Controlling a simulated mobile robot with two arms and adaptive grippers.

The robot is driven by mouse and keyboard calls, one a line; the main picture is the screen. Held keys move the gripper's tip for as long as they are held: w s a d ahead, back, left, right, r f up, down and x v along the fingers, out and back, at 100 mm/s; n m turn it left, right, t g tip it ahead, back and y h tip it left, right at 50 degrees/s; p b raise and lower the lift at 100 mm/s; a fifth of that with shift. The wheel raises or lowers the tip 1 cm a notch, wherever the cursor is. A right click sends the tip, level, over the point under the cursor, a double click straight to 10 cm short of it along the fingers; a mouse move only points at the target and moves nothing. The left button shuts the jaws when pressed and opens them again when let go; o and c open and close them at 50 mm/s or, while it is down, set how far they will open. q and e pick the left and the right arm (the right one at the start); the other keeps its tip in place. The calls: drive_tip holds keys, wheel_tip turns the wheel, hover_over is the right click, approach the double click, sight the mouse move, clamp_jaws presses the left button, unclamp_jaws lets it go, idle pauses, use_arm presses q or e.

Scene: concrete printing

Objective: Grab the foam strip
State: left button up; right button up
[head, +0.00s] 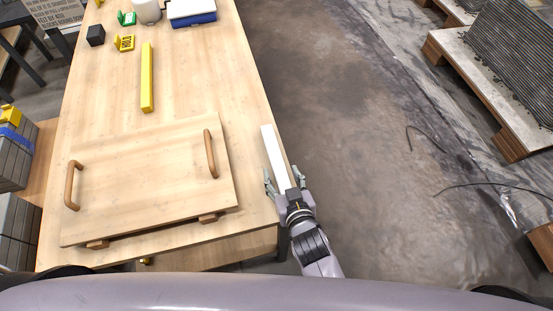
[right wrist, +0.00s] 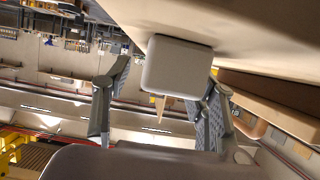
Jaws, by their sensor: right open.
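A white strip (head: 275,150), which I take for the foam strip, lies lengthwise along the right edge of the wooden table in the head view. My right gripper (head: 282,174) is at its near end, with one finger on each side. The gripper is open. In the right wrist view, the strip's pale square end (right wrist: 177,67) shows between the spread fingers of the right gripper (right wrist: 167,80). I cannot tell whether a finger touches it. My left gripper is not in view.
A wooden board (head: 150,175) with two brown handles covers the table's near part. A yellow bar (head: 147,80) lies behind it. A yellow holder (head: 125,43), a black cube (head: 96,35) and a blue-and-white box (head: 192,12) stand farther back. Open floor lies right of the table.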

drive_tip(key=shift+s, duration=0.1)
drive_tip(key=shift+c, duration=0.4)
drive_tip(key=c, duration=0.9)
drive_tip(key=shift+r, duration=0.1)
drive_tip(key=shift+c, duration=0.2)
